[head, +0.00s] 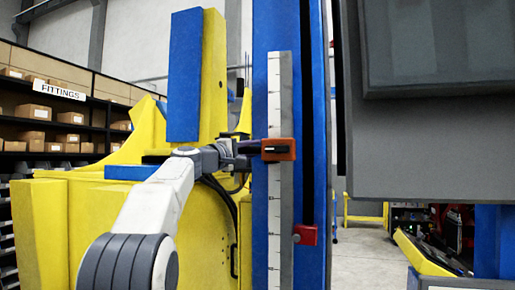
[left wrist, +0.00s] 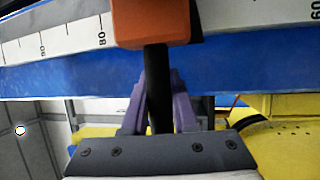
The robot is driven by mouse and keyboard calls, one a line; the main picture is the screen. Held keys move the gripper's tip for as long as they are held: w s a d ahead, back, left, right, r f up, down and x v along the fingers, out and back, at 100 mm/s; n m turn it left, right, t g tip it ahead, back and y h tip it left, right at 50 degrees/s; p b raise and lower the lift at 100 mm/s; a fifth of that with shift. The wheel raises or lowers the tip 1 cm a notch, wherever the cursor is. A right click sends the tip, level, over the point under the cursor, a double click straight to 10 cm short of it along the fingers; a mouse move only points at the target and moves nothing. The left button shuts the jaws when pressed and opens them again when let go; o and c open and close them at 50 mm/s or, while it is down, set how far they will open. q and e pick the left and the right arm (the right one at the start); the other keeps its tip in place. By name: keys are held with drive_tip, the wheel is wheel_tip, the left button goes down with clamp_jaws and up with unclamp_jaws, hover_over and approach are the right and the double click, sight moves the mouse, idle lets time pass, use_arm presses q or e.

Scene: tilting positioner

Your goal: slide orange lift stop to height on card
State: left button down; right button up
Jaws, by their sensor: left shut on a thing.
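The orange lift stop (head: 287,147) sits on the upright white scale (head: 275,205) of the blue column. My left gripper (head: 243,150) reaches it from the left. In the left wrist view the orange stop (left wrist: 155,20) is at the top, with a black bar (left wrist: 158,75) coming from it. The purple-grey fingers of my left gripper (left wrist: 158,115) are shut on this bar, one on each side. The scale (left wrist: 70,38) there shows marks 80 and 60, with the stop between them. I cannot make out a card. My right gripper is not in view.
A red block (head: 306,235) sits lower on the column's right side. A large dark grey panel (head: 435,140) fills the upper right. The yellow positioner body (head: 100,220) stands behind my left arm. Shelves with boxes (head: 50,115) are at the far left.

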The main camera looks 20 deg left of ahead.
use_arm(q)
drive_tip(key=shift+f, duration=0.15)
drive_tip(key=c, duration=0.7)
unclamp_jaws()
drive_tip(key=b+v, duration=0.5)
drive_tip(key=v, duration=0.4)
drive_tip(key=shift+b, duration=0.4)
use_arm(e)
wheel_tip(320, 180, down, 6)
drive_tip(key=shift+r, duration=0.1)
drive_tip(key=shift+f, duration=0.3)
use_arm(q)
drive_tip(key=shift+s+a, duration=0.2)
drive_tip(key=shift+s, duration=0.5)
